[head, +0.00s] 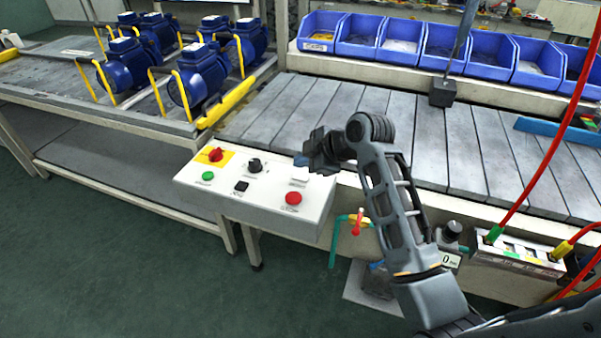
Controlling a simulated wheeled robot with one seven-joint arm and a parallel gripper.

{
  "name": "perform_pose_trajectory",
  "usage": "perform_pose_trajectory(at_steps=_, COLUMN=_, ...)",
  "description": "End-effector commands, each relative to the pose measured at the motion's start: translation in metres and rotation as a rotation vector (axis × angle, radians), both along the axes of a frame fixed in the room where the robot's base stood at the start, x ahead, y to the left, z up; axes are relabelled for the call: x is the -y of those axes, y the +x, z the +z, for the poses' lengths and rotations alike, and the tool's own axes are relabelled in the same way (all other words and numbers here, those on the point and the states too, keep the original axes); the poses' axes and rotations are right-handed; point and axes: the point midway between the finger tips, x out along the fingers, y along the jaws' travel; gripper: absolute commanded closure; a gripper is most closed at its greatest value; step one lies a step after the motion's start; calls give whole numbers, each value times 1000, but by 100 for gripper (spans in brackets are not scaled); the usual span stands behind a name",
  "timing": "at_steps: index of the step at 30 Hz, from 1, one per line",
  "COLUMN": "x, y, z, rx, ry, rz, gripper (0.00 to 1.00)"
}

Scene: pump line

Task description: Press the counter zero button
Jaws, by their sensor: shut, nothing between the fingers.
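A white control box (230,212) stands at the front edge of the line. The labels are too small to read, so I cannot tell which button is counter zero. My gripper (301,160) is shut and empty over the box's back right corner, close to the pale button. Whether it touches anything is unclear.
A slatted conveyor (480,140) lies behind, with blue bins (400,35) beyond it. Blue pumps (200,75) stand on the left bench. A dark block (442,92) hangs over the slats. Red hoses (548,150) and a green pipe (334,240) are at the front right.

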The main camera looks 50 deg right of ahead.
Motion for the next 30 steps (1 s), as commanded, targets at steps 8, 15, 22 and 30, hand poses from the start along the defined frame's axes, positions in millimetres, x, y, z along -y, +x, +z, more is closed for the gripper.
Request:
perform_pose_trajectory(at_steps=8, x=0, y=0, z=31, rx=0, ry=0, rz=0, gripper=100)
perform_pose_trajectory(at_steps=15, x=0, y=0, z=35, rx=0, ry=0, rz=0, gripper=100)
perform_pose_trajectory(at_steps=22, x=0, y=0, z=35, rx=0, ry=0, rz=0, gripper=100)
perform_pose_trajectory(at_steps=30, x=0, y=0, z=35, rx=0, ry=0, rz=0, gripper=100)
